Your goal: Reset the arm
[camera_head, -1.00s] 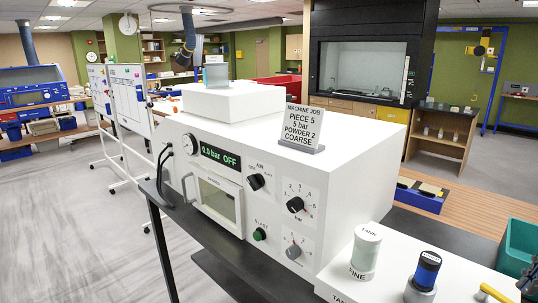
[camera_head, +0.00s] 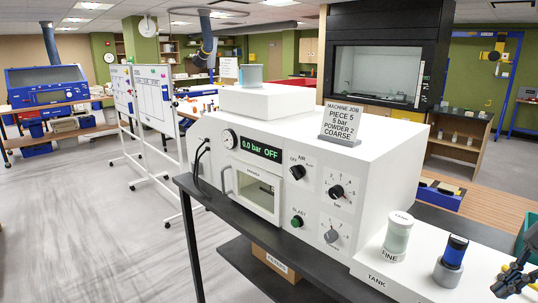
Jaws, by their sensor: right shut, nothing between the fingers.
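My right gripper (camera_head: 514,281) shows at the bottom right corner, dark and partly cut off by the frame edge. Its fingers are shut and empty. It is close to the right end of the white tank shelf (camera_head: 383,273), right of the blue-and-black jar in its grey holder (camera_head: 451,262). My left gripper is not in view. The white blasting machine (camera_head: 378,150) stands on a dark bench, and its display (camera_head: 261,148) reads "0.0 bar OFF".
A pale jar (camera_head: 397,237) stands on the shelf by the label "FINE". A job card (camera_head: 340,125) stands on the machine. Whiteboards (camera_head: 152,95) stand behind to the left. The grey floor (camera_head: 90,220) at left is open.

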